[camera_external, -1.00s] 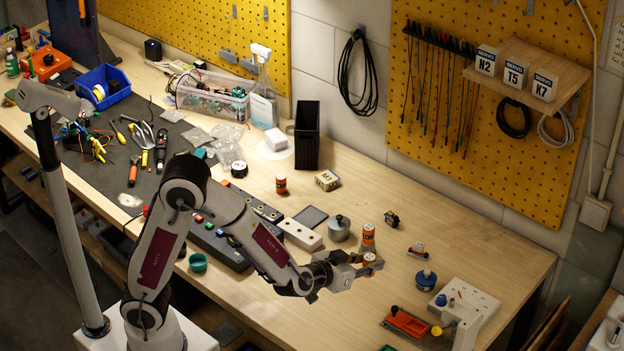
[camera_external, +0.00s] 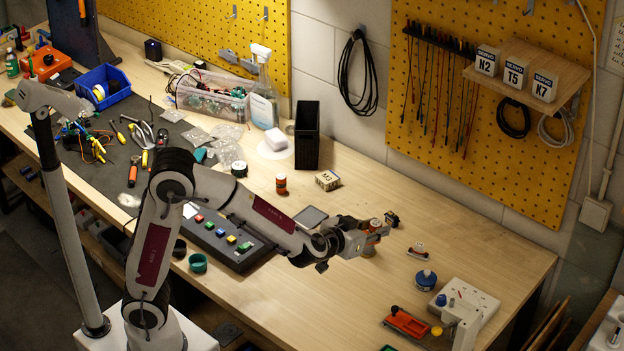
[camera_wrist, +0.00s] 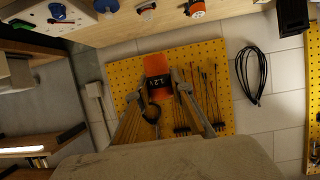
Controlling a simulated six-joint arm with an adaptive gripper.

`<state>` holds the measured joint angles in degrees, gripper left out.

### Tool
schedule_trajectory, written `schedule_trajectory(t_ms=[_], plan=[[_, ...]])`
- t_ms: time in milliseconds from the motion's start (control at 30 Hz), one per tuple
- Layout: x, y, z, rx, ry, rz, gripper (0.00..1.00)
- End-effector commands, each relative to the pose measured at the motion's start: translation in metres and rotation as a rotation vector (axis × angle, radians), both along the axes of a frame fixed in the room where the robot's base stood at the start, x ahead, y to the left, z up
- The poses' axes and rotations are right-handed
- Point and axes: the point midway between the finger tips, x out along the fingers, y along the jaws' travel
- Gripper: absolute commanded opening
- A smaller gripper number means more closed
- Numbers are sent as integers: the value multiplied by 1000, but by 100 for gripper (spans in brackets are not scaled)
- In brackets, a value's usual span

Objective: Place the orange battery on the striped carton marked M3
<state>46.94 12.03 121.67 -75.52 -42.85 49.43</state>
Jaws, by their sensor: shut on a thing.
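My gripper (camera_external: 368,238) is shut on the orange battery (camera_wrist: 157,68), which shows between the fingers in the wrist view with a dark "1.2 V" marking. In the outside view the gripper is over the right part of the bench, and the fingers partly cover the battery. The small striped carton (camera_external: 327,180) stands on the bench, behind and left of my gripper, apart from it. Its marking looks like M3, though it is small. I cannot make out the carton in the wrist view.
Another orange cylinder (camera_external: 281,183) stands left of the carton. A tall black bin (camera_external: 307,135) stands behind it. A dark small part (camera_external: 392,218) lies just right of my gripper. A blue-topped knob (camera_external: 426,279) and a white socket box (camera_external: 466,300) are further right. Bench around the carton is mostly clear.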

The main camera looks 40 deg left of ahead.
Motion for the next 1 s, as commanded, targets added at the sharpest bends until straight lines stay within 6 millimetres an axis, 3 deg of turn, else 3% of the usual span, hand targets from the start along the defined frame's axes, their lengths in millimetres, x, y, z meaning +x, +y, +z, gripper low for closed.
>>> schedule_trajectory(t_ms=[267, 567, 1000], plan=[[60, 39, 3, 2, 1, 116, 0], [126, 98, 4, 3, 2, 248, 0], [209, 211, 2, 2, 3, 438, 0]])
